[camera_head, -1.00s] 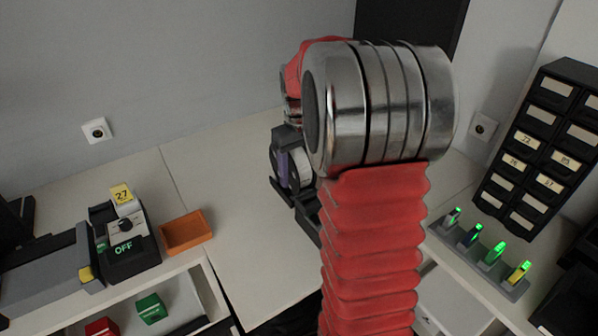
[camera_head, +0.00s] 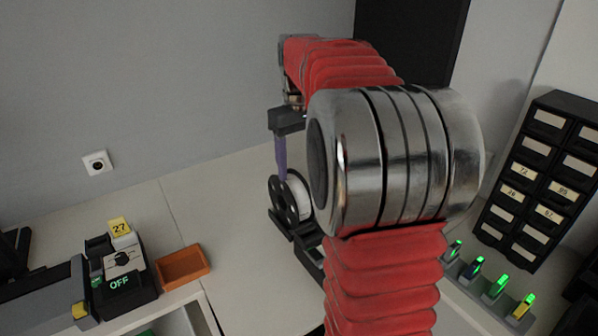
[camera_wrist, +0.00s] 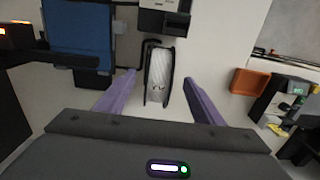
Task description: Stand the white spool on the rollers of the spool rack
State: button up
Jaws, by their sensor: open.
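The white spool (camera_head: 297,193), a white winding between black flanges, stands upright at the black spool rack (camera_head: 281,226) in the head view. Its lower edge meets the rack; the rollers themselves are hidden. My gripper (camera_head: 281,165) is above the spool, with purple fingers pointing down beside its upper part. In the wrist view the spool (camera_wrist: 159,76) shows edge-on in the gap between the two spread fingers, with space on both sides. My gripper is open and empty. My arm hides part of the spool's right side and the rack.
An orange tray (camera_head: 183,266) and a control box (camera_head: 122,272) reading OFF stand at the left. A black drawer cabinet (camera_head: 540,185) and a row of green-lit holders (camera_head: 490,283) are at the right.

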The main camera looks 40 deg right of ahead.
dwell(0.7)
jog(key=s+a+r+t, duration=0.1)
jog(key=s+a, duration=0.3)
jog(key=a, duration=0.3)
jog(key=s+a+r+t, duration=0.1)
jog(key=s+a+t, duration=0.15)
jog(key=a, duration=0.45)
jog(key=s+a+f+t, duration=0.2)
jog(key=s+a+f, duration=0.4)
jog(key=s+a, duration=0.4)
jog(key=shift+s+f+n, duration=0.3)
jog(key=shift+s, duration=0.5)
jog(key=shift+o, duration=0.4)
